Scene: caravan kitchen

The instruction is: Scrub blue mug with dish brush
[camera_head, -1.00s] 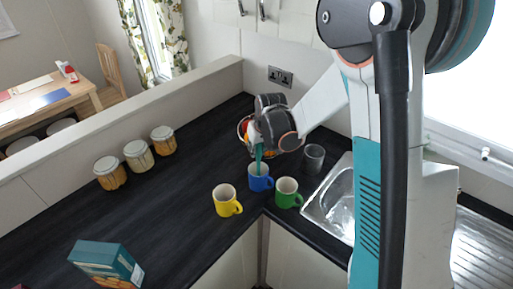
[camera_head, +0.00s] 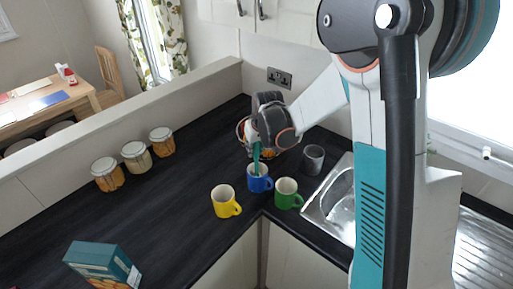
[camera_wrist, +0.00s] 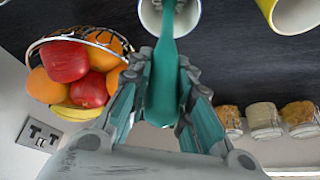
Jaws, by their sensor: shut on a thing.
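The blue mug (camera_head: 259,183) stands upright on the dark worktop near its corner, between the yellow mug (camera_head: 225,202) and the green mug (camera_head: 287,194). My gripper (camera_wrist: 164,88) is shut on the teal dish brush (camera_wrist: 163,70) and holds it pointing down over the blue mug. The brush also shows in the head view (camera_head: 256,155), with its lower end inside the mug's opening. In the wrist view the mug's white inside (camera_wrist: 185,18) shows around the brush. The brush head and most of the mug's outside are hidden there.
A wire fruit bowl (camera_wrist: 125,46) stands close behind my gripper. A grey cup (camera_head: 313,159) is near the metal sink (camera_head: 332,205). Several jars (camera_head: 134,157) line the low wall, and a teal box (camera_head: 101,262) is at front left. The worktop's middle left is clear.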

